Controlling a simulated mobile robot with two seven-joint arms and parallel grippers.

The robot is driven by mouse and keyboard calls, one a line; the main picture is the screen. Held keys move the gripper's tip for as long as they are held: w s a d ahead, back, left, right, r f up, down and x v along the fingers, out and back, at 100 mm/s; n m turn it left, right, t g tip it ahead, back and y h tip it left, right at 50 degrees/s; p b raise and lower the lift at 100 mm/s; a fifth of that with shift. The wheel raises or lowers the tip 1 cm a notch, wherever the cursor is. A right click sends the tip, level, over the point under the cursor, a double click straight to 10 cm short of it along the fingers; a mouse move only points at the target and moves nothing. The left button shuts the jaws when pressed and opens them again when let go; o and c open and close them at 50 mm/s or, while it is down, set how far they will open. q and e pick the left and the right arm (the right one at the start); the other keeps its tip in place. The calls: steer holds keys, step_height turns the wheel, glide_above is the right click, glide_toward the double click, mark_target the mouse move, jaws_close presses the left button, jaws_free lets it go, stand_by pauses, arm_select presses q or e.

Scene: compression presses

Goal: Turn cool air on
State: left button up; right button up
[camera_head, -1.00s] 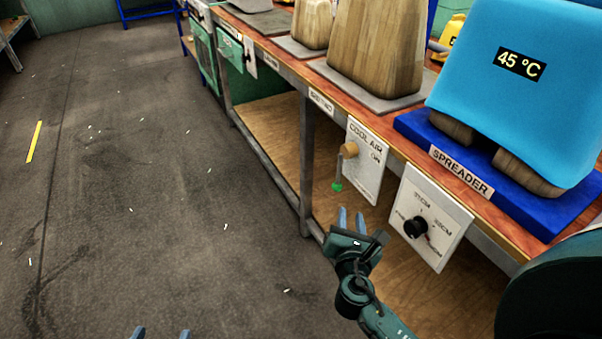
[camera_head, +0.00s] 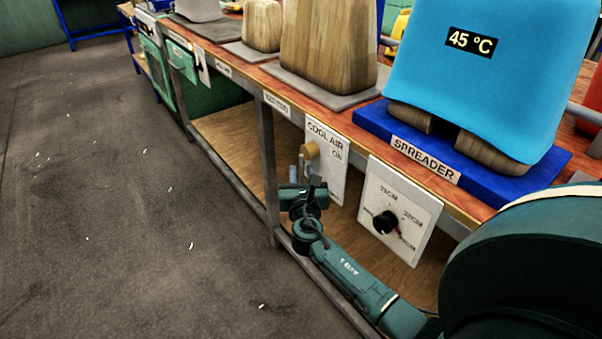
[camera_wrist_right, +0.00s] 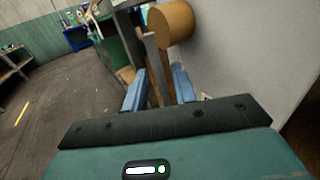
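The white COOL AIR panel (camera_head: 326,168) hangs from the front of the bench, with the word ON on its face. A brass-coloured round valve knob (camera_head: 309,150) sticks out from it; it also shows in the right wrist view (camera_wrist_right: 172,22). A thin grey lever (camera_wrist_right: 151,55) hangs down from the knob. My right gripper (camera_head: 298,170) is just below the knob, in front of the panel. In the right wrist view its two blue fingers (camera_wrist_right: 158,88) are apart, and the lever appears between them. The lever's green end is hidden. My left gripper is out of view.
A second white panel with a black dial (camera_head: 386,223) hangs to the right. The floor (camera_head: 130,220) at left is clear.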

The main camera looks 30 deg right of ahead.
steer(key=shift+x, duration=0.8)
steer(key=shift+c, duration=0.4)
jaws_close()
